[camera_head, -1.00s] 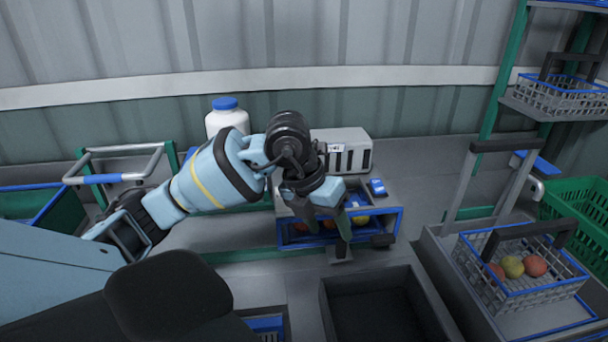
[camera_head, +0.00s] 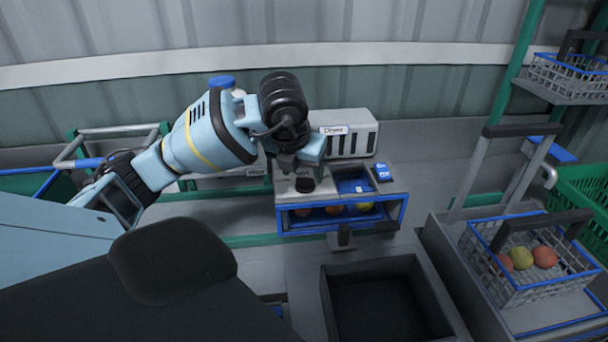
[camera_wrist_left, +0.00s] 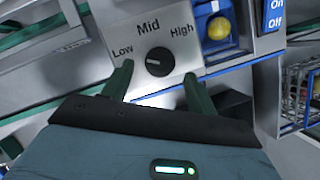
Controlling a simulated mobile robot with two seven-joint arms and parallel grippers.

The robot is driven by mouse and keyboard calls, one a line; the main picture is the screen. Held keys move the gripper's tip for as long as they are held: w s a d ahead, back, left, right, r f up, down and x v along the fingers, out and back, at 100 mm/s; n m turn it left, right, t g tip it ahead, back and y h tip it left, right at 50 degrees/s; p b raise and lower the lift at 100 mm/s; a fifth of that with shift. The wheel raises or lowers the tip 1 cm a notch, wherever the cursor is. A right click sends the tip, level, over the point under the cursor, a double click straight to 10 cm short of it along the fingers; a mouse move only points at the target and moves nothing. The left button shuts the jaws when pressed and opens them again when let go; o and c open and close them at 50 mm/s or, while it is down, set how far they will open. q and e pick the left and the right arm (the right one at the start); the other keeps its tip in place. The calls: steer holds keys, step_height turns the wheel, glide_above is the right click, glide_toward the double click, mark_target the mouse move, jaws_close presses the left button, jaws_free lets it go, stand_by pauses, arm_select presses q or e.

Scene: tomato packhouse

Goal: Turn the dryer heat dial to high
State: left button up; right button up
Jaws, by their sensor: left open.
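The dryer (camera_head: 350,146) stands against the back wall, with a "Dryer" sign. Its black round heat dial (camera_head: 305,184) sits on a pale panel in front. In the left wrist view, the dial (camera_wrist_left: 159,62) has Low at left, Mid above and High at right. Its light mark lies on the left side, toward Low. My left gripper (camera_wrist_left: 158,70) is open, with one green finger on each side of the dial in that view. Contact cannot be told. In the head view, the left gripper (camera_head: 287,168) is above the panel, its fingers partly hidden. My right gripper is not in view.
A blue On/Off switch (camera_head: 382,172) is right of the dial. Below is a blue-framed opening (camera_head: 398,212) with several fruits. A dark open bin (camera_head: 330,300) is in front. A wire basket (camera_head: 520,292) with fruit stands at right. A white blue-capped container is partly behind my arm.

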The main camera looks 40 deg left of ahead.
mark_target(305, 183)
arm_select(q)
steer(key=shift+x, duration=0.9)
steer(key=shift+w+f, duration=0.1)
steer(key=shift+f, duration=0.1)
steer(key=c, duration=1)
